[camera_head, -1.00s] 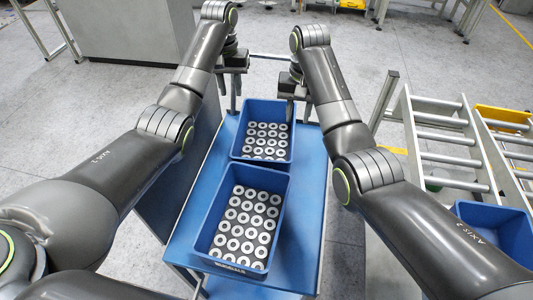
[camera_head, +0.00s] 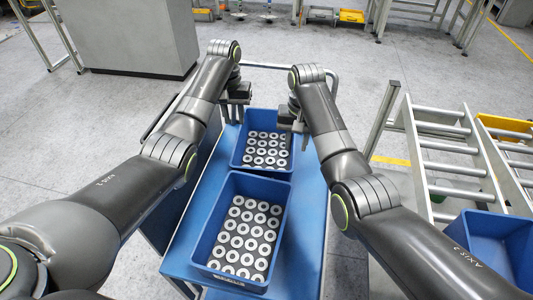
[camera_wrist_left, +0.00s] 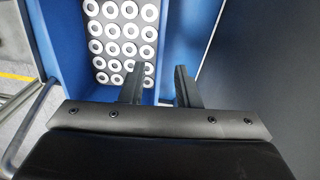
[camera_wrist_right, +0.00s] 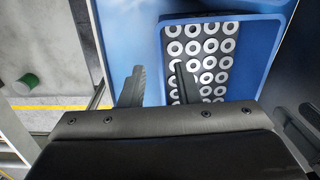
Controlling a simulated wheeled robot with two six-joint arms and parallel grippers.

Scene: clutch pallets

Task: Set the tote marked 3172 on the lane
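Two blue totes of grey ring-shaped parts stand on a blue cart top: the far tote (camera_head: 236,158) and the near tote (camera_head: 206,230). A marking on the near tote's front is too small to read; no number is legible on the far one. My left gripper (camera_head: 235,115) is at the far tote's left wall, fingers apart on either side of it in the left wrist view (camera_wrist_left: 159,88). My right gripper (camera_head: 296,122) is at its right wall, fingers also apart around the wall in the right wrist view (camera_wrist_right: 159,86). The roller lane (camera_head: 445,148) is at the right.
Another blue tote (camera_head: 480,225) sits low at the right, partly behind my right arm. A yellow bin (camera_head: 505,124) is beyond the rollers. The cart's rail (camera_head: 290,66) runs behind the grippers. A grey cabinet (camera_head: 130,35) stands at the back left.

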